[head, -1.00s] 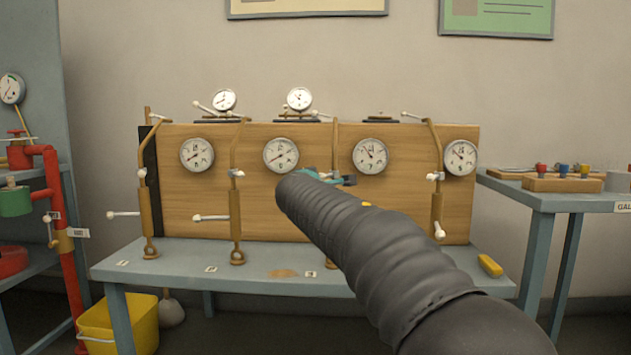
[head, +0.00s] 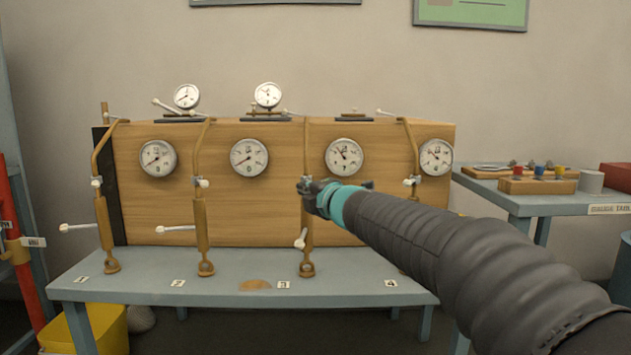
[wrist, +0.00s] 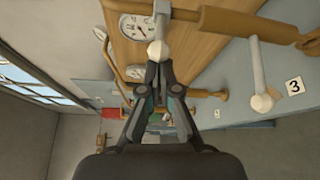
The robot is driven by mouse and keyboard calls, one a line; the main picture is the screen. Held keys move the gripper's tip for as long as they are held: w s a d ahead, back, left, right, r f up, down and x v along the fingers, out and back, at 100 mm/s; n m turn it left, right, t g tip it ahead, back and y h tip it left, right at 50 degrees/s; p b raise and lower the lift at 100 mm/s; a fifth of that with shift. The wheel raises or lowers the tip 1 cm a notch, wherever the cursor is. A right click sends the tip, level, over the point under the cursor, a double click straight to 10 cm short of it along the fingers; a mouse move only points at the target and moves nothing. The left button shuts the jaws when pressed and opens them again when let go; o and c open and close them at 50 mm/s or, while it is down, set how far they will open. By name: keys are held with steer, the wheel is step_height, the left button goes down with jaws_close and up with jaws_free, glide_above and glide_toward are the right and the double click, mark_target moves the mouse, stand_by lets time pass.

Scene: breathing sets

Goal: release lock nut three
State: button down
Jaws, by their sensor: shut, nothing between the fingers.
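Set three is the brass pipe (head: 307,222) above the label 3 (head: 284,285); its label also shows in the wrist view (wrist: 294,86). My gripper (head: 305,187) is shut and empty, in front of the pipe at nut height, and hides the nut in the head view.
Similar brass pipes with levers stand at left (head: 102,215) and (head: 200,220), and one at right (head: 412,165), partly hidden by my arm. Gauges sit on the wooden panel (head: 270,215) behind. A side table (head: 520,200) with small parts stands at right.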

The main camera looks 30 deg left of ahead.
steer(key=shift+w+d+p, duration=0.85)
steer(key=shift+w+d, duration=0.3)
steer(key=shift+d, duration=0.3)
steer(key=shift+w+d, duration=0.2)
steer(key=shift+s, duration=0.1)
steer(key=s+a+f+b, duration=0.1)
steer(key=s+a+b, duration=0.1)
steer(key=s, duration=0.2)
steer(key=s+d, duration=0.1)
steer(key=d, duration=0.8)
steer(key=shift+s+d+r+p, duration=0.15)
steer(key=shift+s+r+p, duration=0.15)
steer(key=shift+r+p, duration=0.1)
